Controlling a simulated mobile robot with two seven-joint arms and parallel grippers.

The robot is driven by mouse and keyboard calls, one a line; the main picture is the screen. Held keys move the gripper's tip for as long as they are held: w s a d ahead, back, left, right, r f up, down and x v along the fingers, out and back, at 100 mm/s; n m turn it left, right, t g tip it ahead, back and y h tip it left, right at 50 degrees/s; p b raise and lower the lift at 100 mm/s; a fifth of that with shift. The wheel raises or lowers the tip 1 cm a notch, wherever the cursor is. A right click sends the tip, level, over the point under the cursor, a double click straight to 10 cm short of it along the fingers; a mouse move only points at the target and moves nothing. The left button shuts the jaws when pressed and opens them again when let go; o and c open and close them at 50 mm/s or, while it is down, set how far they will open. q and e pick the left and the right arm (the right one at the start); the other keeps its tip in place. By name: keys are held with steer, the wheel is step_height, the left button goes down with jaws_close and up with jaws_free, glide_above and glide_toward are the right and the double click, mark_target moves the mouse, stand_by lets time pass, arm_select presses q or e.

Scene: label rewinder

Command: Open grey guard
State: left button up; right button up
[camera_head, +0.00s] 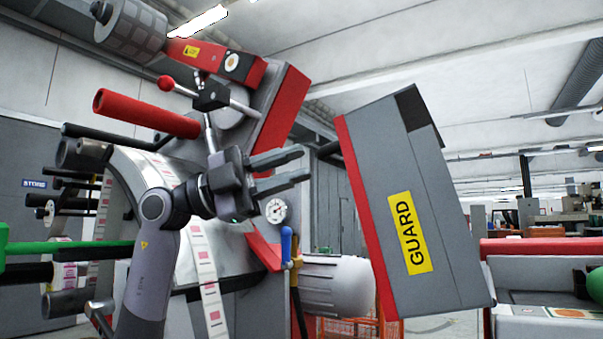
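The grey guard (400,185) is a large grey box-shaped cover with a red edge and a yellow "GUARD" label. It stands tilted in the middle right of the head view, beside the machine body. My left gripper (303,165) is left of the guard, its two fingers pointing right towards the red edge. The fingers are apart with nothing between them, and a gap seems to separate their tips from the guard. No handle shows clearly on the guard. My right gripper is not in view.
The rewinder's red roller (146,113) and a lever with a red knob (166,83) are close to my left arm. A pressure gauge (276,210) and a blue-handled lever (286,245) sit below the gripper. A red-topped machine (540,247) stands at the right.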

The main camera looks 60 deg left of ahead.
arm_select(q)
steer(key=shift+f+b+v, duration=0.25)
steer(key=shift+b+v, duration=1.1)
steer(key=shift+v, duration=0.75)
steer(key=shift+d, duration=0.15)
steer(key=shift+w, duration=0.1)
